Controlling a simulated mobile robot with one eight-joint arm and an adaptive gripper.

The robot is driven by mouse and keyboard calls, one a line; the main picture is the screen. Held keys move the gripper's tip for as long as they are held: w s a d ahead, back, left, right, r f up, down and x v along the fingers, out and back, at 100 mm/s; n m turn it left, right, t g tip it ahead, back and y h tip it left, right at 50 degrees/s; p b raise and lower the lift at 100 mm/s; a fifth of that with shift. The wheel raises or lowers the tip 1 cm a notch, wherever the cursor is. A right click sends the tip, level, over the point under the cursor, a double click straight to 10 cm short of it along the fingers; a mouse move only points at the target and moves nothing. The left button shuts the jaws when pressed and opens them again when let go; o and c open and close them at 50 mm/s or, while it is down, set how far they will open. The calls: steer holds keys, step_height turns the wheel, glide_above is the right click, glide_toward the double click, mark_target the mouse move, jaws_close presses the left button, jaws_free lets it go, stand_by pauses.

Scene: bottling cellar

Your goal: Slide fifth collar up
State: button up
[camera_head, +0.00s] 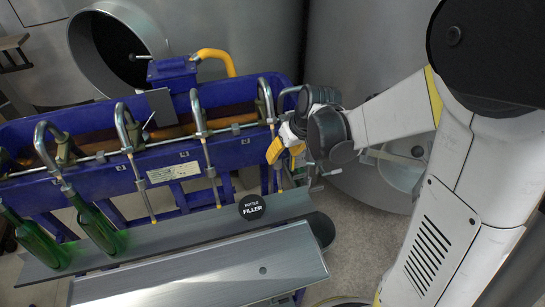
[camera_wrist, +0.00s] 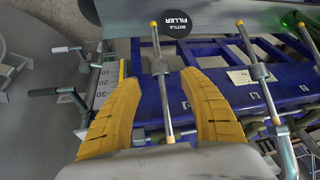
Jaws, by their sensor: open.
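The bottle filler is a blue frame (camera_head: 170,170) with a row of bent metal filling tubes, each with a yellow tip. The rightmost tube (camera_head: 266,100) in the head view is the one at my gripper (camera_head: 285,152). In the wrist view this tube stands between the two yellow fingers of my gripper (camera_wrist: 160,78). A grey collar (camera_wrist: 160,67) shows around it near fingertip level. The fingers are apart, one on each side, with gaps to the tube. In the head view my gripper partly hides this tube's lower part and collar. A neighbouring collar (camera_wrist: 259,71) sits outside the right finger.
Two green bottles (camera_head: 95,222) lean on the left part of the grey ledge (camera_head: 175,238). A round black "Bottle Filler" sign (camera_head: 252,207) is on the ledge. A yellow handle (camera_head: 218,58) rises behind the frame. A ruler-like scale (camera_wrist: 103,82) stands left of the left finger.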

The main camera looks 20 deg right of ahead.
mark_target(278, 160)
steer(key=b+x, duration=0.2)
steer(key=x, duration=0.4)
steer(key=shift+w+a+f, duration=0.1)
steer(key=shift+w+f, duration=0.1)
steer(key=shift+f, duration=0.15)
jaws_close()
steer(key=shift+r, duration=0.1)
